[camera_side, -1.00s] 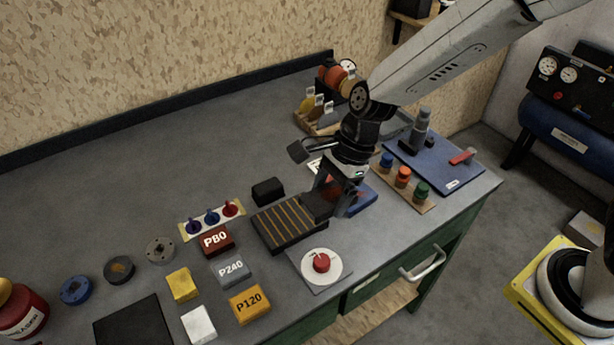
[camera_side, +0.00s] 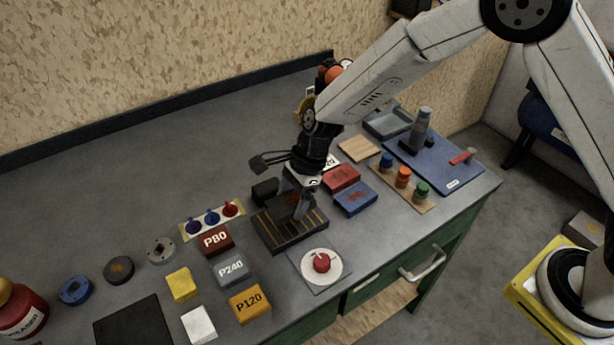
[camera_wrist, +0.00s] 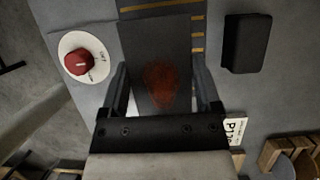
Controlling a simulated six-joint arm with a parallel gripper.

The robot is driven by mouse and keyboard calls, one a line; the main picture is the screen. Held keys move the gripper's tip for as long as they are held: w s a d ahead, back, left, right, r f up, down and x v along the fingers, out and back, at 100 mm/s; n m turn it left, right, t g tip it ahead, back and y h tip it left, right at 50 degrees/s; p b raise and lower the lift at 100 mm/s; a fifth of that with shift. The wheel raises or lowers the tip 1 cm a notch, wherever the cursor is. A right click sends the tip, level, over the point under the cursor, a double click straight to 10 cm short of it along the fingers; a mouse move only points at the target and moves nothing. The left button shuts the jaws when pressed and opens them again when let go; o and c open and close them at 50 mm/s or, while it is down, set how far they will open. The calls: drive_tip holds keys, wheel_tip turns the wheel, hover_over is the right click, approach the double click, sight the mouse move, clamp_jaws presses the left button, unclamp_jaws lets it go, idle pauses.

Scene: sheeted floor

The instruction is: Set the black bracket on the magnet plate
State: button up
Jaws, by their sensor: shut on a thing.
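The magnet plate (camera_side: 278,245) is a dark slab with yellow-orange stripes, lying on the bench in the side view. Some stripes also show past the bracket in the wrist view (camera_wrist: 197,35). My gripper (camera_side: 293,211) is above the magnet plate, pointing down. It is shut on the black bracket (camera_wrist: 152,48), a dark flat-faced piece with a rusty red patch, which sits between the fingers in the wrist view. The bracket covers much of the plate there. In the side view my fingers partly hide it, and I cannot tell whether it touches the plate.
A white dial with a red knob (camera_side: 321,262) is in front of the plate. A black block (camera_side: 265,190) stands behind it. Red (camera_side: 342,178) and blue (camera_side: 355,197) blocks lie to the right. A red P80 block (camera_side: 215,240) is close on the left.

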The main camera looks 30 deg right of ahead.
sight(291, 212)
drive_tip(key=shift+w+a+f, duration=0.15)
drive_tip(key=shift+w+f, duration=0.15)
drive_tip(key=shift+f, duration=1.5)
drive_tip(key=shift+f, duration=0.25)
drive_tip(key=o, duration=1.3)
drive_tip(key=shift+s, duration=0.1)
drive_tip(key=shift+f, duration=0.1)
drive_tip(key=shift+s, duration=0.1)
drive_tip(key=v, duration=1.2)
drive_tip(key=shift+r, duration=0.35)
